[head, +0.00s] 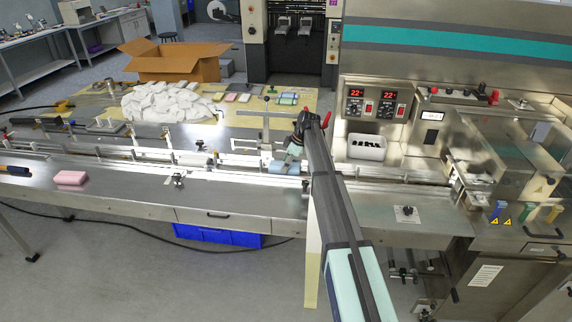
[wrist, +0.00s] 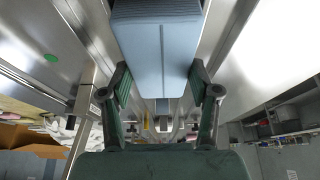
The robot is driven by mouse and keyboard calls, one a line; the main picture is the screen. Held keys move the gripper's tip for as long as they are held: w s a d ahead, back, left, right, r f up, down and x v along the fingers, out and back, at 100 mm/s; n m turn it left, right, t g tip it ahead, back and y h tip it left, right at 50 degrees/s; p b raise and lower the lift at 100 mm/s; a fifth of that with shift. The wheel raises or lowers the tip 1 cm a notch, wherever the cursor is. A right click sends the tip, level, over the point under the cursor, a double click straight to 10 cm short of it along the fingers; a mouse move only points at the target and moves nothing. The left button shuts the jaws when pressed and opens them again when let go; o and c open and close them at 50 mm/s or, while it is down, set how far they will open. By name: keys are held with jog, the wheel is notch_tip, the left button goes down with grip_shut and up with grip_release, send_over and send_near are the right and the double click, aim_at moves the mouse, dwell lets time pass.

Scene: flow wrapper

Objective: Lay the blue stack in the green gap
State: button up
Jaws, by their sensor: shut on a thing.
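The blue stack (head: 284,167) is a light-blue block at the conveyor line in the middle of the head view. In the wrist view the blue stack (wrist: 160,45) fills the space between the two fingers. My gripper (head: 291,152) is shut on it; both fingers of my gripper (wrist: 160,72) lie along its sides. Whether the stack touches the surface below, I cannot tell. I cannot make out a green gap in the head view, where my arm covers part of the line.
A pink block (head: 70,178) lies on the steel ledge at the left. Rails run along the conveyor.

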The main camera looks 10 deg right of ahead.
jog(key=shift+f, duration=0.2)
jog(key=o, duration=1)
jog(key=shift+c, duration=0.2)
jog(key=v, duration=1.2)
